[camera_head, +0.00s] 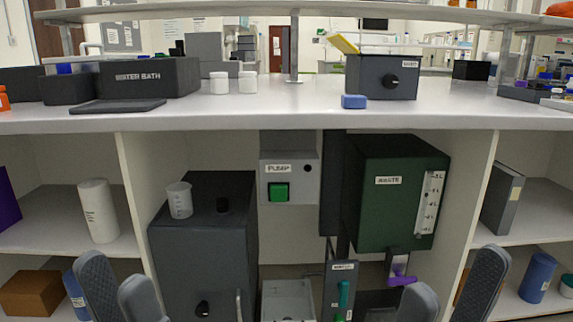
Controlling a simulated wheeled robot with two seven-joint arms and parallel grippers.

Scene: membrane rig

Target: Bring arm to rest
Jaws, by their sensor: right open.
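My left gripper (113,270) shows at the lower left, its two grey fingers pointing up close to each other. How far apart they are is hard to judge from here. My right gripper (455,272) shows at the lower right, its fingers apart with nothing between them. Both grippers are in front of the open shelves below the bench and seem to touch nothing. The wrists and most of both arms are out of view below.
The white bench top (290,95) runs across above both grippers. Bottles stand on the side shelves.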

